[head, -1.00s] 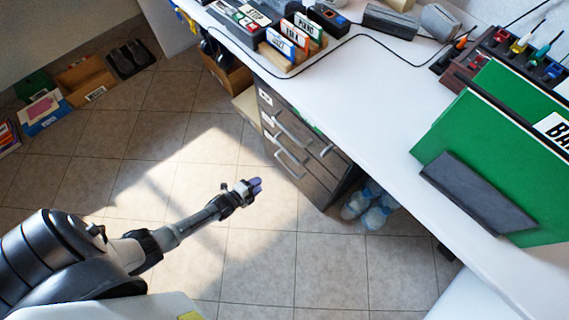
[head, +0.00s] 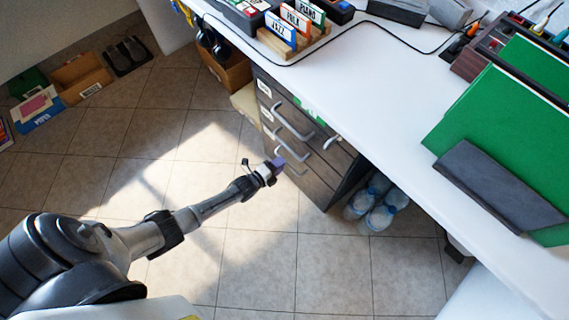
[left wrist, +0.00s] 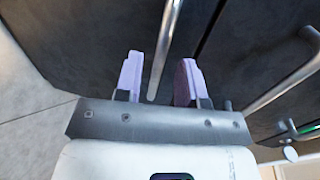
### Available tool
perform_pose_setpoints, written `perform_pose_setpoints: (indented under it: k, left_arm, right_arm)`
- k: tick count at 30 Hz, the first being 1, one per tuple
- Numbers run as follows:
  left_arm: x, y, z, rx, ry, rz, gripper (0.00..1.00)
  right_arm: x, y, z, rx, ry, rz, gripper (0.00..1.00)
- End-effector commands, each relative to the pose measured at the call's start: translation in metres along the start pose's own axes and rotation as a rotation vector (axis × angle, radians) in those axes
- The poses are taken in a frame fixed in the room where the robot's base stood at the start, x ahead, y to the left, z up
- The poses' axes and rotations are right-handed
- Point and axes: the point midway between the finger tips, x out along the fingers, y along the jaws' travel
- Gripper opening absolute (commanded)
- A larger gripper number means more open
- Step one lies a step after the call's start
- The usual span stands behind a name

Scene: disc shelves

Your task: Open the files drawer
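A dark grey drawer cabinet (head: 322,187) stands under the white desk, with metal bar handles on its drawers, which look shut. Its small labels are too small to read, so I cannot tell which drawer is for files. My left gripper (head: 277,164) is at the cabinet front, by the lowest visible handle (head: 293,164). In the left wrist view its two purple fingers (left wrist: 160,75) are apart, and the end of a handle bar (left wrist: 168,40) shows between them. I cannot tell whether they touch it. A second handle (left wrist: 290,82) is at the right. My right gripper is out of view.
The desk (head: 395,115) overhangs the cabinet and carries green folders (head: 495,130) and a record divider rack (head: 290,40). Water bottles (head: 378,212) stand on the floor right of the cabinet. A cardboard box (head: 225,68) is behind it. The tiled floor in front is clear.

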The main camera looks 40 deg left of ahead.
Motion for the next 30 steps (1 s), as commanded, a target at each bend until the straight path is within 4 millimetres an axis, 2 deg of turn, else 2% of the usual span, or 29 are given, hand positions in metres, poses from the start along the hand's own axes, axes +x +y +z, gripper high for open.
perform_pose_setpoints:
  k: [3, 9, 21, 30]
  left_arm:
    - [0.016, 0.003, 0.0, 0.001, 0.0, -0.001, 0.36]
    - [0.028, 0.001, 0.0, 0.0, 0.0, 0.0, 0.36]
    - [0.031, -0.001, 0.0, 0.0, 0.0, 0.0, 0.35]
    - [0.031, 0.0, 0.0, 0.0, 0.0, 0.0, 0.07]
  right_arm:
    - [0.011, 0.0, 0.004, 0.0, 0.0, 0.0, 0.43]
    - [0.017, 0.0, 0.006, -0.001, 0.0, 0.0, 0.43]
    - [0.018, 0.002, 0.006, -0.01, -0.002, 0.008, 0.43]
    - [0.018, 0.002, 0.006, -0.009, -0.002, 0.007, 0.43]
